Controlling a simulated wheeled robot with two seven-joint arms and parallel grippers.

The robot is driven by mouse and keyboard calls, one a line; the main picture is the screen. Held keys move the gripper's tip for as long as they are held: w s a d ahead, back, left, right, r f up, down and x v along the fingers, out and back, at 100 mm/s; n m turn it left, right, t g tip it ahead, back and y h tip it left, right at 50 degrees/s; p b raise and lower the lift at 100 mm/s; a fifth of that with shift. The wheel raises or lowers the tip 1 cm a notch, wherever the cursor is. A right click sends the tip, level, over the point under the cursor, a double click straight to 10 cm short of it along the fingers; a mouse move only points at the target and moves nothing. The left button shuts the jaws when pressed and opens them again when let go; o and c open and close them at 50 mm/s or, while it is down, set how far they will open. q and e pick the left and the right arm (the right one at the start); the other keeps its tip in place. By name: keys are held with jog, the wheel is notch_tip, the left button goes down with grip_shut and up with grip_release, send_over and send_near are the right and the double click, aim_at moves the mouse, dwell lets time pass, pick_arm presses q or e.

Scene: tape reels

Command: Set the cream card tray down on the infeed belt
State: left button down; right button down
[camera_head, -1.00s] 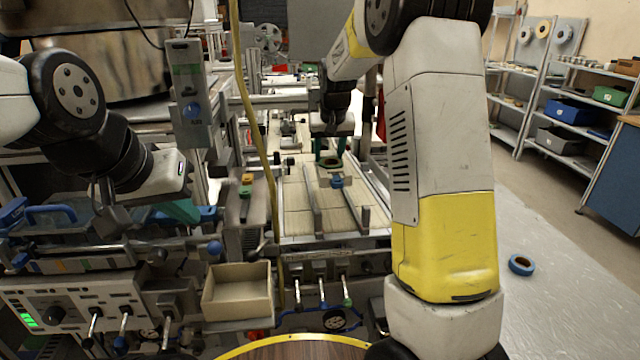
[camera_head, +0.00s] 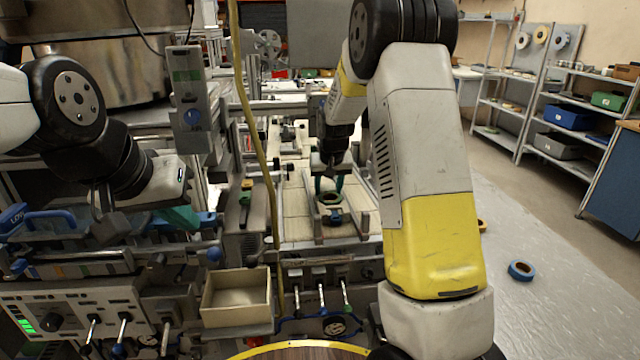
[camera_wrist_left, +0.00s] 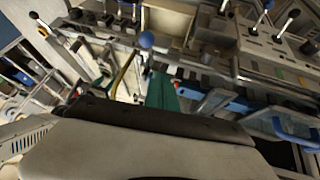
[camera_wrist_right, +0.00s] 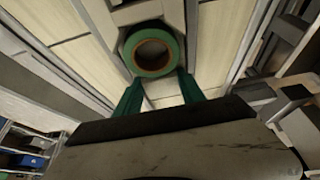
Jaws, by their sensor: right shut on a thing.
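A cream open-topped box (camera_head: 237,297), which looks like the cream card tray, stands upright on a ledge below the left side of the belt. My right gripper (camera_head: 328,185) is low over the pale infeed belt (camera_head: 290,215), between its two rails. Its green fingers (camera_wrist_right: 158,88) are shut on a green tape reel (camera_wrist_right: 150,50) with a brown core. A small blue part shows just in front of the reel in the head view. My left gripper (camera_head: 182,218) is left of the belt, apart from the box.
A yellow hose (camera_head: 250,110) hangs in front of the belt's left side. Several levers (camera_head: 322,297) stand below the belt's front edge. A blue tape reel (camera_head: 520,270) lies on the pale surface at right. Shelves (camera_head: 570,110) stand behind it.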

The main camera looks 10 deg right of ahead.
jog(key=c, duration=0.7)
grip_release()
jog(key=shift+s+r, duration=0.1)
jog(key=shift+r, duration=0.4)
jog(key=v, duration=1.1)
jog(key=s+d+r+y, duration=0.1)
jog(key=s+r, duration=0.2)
jog(key=s, duration=0.4)
jog(key=s+r+y, duration=0.1)
jog(key=s+r, duration=0.3)
jog(key=s, duration=0.4)
jog(key=s+f+t, duration=0.1)
jog(key=s, duration=1.5)
jog(key=shift+s+a+n+t, duration=0.25)
jog(key=shift+a+n+t, duration=0.05)
jog(key=shift+a+t, duration=0.1)
